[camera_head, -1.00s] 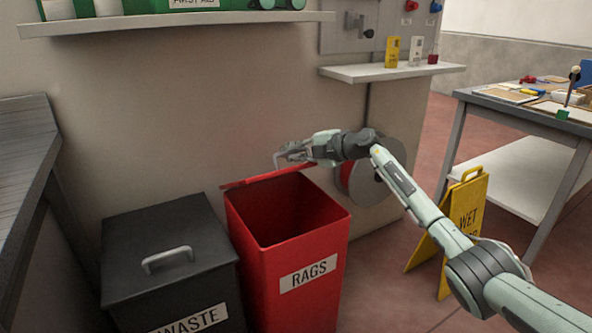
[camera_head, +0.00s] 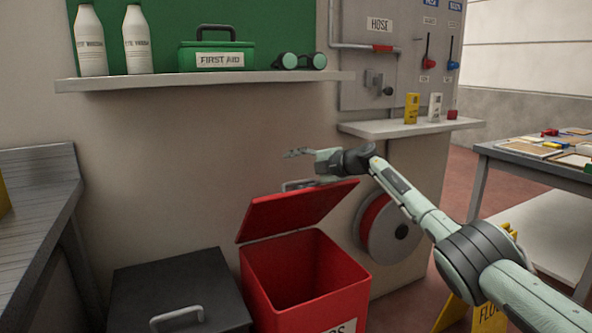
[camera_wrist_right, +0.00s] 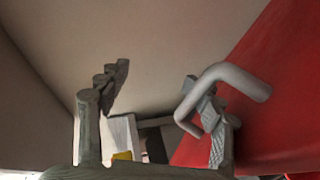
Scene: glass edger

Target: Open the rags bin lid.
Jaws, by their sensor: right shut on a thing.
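The red rags bin (camera_head: 345,290) stands against the wall with its mouth open. Its red lid (camera_head: 295,212) is raised at the rear edge, tilted back, with its underside facing me. The grey lid handle (camera_head: 298,185) shows just past the lid's upper edge. My right gripper (camera_head: 298,154) is at the handle, above the lid. In the right wrist view the bent handle (camera_wrist_right: 235,78) lies against one finger of my right gripper (camera_wrist_right: 155,115), which is shut on it; the exact contact is partly hidden. My left gripper is out of view.
A dark waste bin (camera_head: 175,285) with a closed lid stands left of the rags bin. A shelf (camera_head: 210,82) with a first aid box (camera_head: 218,52) is above. A hose reel (camera_head: 395,230) is right of the lid. A yellow floor sign (camera_head: 490,318) stands at lower right.

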